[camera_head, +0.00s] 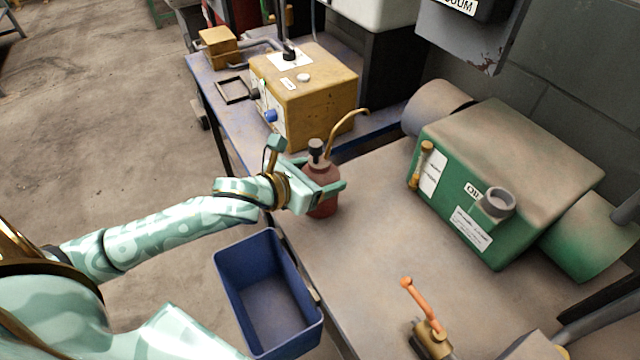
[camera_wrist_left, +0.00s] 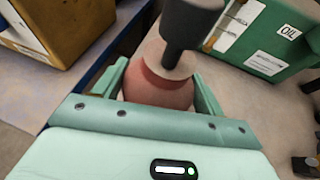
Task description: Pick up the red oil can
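The red oil can (camera_head: 322,207), with a dark cap and a long curved brass spout, stands upright near the left edge of the grey table. My left gripper (camera_head: 325,182) reaches it from the left, with one finger on either side of its upper body. In the left wrist view the can (camera_wrist_left: 160,90) sits between the two fingers (camera_wrist_left: 162,88), its dark cap rising in front of the camera. I see no clear gap beside it, but whether the fingers press on it I cannot tell. My right gripper is not in view.
A blue bin (camera_head: 269,290) hangs at the table's front edge, below my gripper. A green oil tank (camera_head: 470,220) stands to the right. A yellow box (camera_head: 310,95) is behind the can. A brass valve with an orange handle (camera_head: 428,335) is near the front. The mid-table is clear.

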